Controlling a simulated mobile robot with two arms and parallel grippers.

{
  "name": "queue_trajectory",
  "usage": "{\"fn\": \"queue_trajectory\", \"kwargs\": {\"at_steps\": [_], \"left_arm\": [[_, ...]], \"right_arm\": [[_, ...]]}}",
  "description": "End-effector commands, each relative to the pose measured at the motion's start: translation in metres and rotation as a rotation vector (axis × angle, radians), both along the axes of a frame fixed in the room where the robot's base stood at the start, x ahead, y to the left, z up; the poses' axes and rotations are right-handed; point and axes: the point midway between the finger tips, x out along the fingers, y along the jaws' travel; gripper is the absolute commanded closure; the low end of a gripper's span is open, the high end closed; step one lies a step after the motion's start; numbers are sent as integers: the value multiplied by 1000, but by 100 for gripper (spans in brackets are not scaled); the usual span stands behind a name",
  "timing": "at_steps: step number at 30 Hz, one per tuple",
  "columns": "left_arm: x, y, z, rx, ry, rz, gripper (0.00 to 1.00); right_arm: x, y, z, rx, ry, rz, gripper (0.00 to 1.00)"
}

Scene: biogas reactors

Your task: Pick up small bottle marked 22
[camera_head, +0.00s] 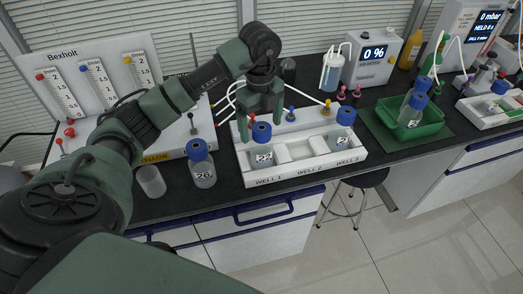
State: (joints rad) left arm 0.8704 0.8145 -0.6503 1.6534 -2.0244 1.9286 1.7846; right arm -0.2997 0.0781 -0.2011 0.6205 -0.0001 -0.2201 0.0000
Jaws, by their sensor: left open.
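A small clear bottle with a blue cap (262,148) stands upright in the left well of the white rack (290,180), over the text WELL 1. Its label seems to read 22. My left gripper (261,122) is open and points down, with its fingers just above and around the level of this bottle's cap; I cannot tell whether they touch it. A similar blue-capped bottle (343,138) stands in the right well, its label too small to read surely. The middle well is empty. My right gripper is out of view.
A bottle marked 26 (201,168) and an empty clear cup (151,181) stand on the bench left of the rack. A green tray (407,132) holding bottles is at right. A 0 % device (373,58) stands behind. A stool (367,178) is below.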

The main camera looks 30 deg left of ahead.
Motion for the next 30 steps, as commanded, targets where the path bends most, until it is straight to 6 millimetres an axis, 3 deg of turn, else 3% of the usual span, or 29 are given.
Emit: {"fn": "queue_trajectory", "kwargs": {"at_steps": [10,18,26,27,30], "left_arm": [[1,4,-33,11,11,11,12],[6,5,-71,12,10,9,12],[6,5,-77,11,6,7,12],[6,5,-77,11,6,7,15],[6,5,-77,10,6,7,42]], "right_arm": [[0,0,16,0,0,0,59],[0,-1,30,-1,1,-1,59],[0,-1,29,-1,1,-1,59],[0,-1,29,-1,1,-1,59],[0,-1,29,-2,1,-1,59]]}}
